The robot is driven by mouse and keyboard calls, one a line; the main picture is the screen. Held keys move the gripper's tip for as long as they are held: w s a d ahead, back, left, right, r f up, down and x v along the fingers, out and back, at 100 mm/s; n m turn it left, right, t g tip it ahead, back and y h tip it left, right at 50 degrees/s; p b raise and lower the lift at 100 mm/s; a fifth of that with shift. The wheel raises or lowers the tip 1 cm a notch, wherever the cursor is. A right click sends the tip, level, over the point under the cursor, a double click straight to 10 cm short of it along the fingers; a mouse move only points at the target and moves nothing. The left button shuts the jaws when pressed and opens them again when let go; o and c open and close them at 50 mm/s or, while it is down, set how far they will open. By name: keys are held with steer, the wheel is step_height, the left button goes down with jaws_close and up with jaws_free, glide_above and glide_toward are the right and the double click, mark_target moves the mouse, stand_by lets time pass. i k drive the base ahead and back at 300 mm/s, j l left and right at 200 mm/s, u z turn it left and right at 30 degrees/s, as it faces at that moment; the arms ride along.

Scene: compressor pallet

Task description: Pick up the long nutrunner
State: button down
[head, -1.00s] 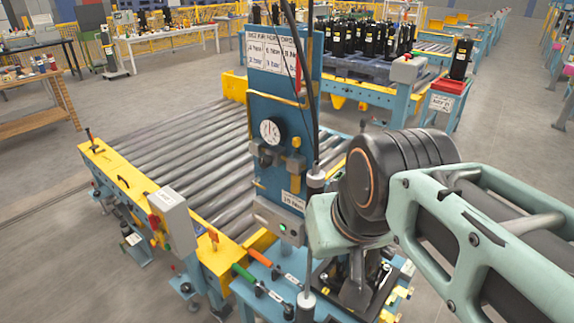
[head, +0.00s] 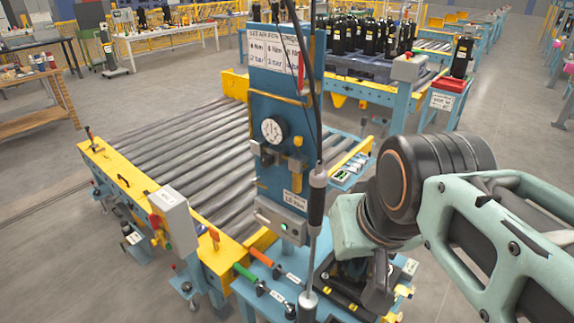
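A long, slim upright tool (head: 316,200) with a grey collar and black grip hangs on a dark hose in front of the blue tool panel; it appears to be the long nutrunner.
The blue panel (head: 262,120) with gauge and signs stands close by on the left. Orange-handled (head: 262,257) and green-handled (head: 245,273) tools lie on the blue bench below. A roller conveyor (head: 190,160) lies behind. A pallet of black compressors (head: 365,38) stands farther back.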

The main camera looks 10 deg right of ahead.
mark_target(318, 177)
steer(key=z, duration=0.6)
steer(key=k+l+u, duration=0.1)
steer(key=k, duration=0.25)
steer(key=l+z, duration=0.15)
steer(key=z, duration=0.15)
steer(key=i+l+u, duration=0.15)
steer(key=l, duration=0.15)
steer(key=l+u, duration=0.15)
steer(key=l, duration=0.15)
steer(key=k, duration=0.65)
